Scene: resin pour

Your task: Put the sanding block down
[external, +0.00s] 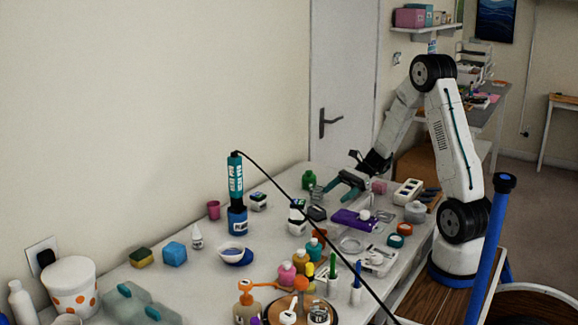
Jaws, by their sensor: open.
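My gripper (332,188) reaches over the far half of the white worktable, with its teal fingers apart and nothing visible between them. I cannot tell for sure which thing is the sanding block. A small dark block (317,213) lies just below the fingers in the picture, apart from them as far as I can see. A purple block-like thing (347,218) with a white round piece by it lies to the right of that. A yellow and green sponge-like block (141,258) and a blue cube (175,253) are far to the left of my gripper.
A black and white bottle (297,213) and a green jar (309,180) stand near my gripper. Bottles and pens crowd the front. Some bare tabletop shows left of centre.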

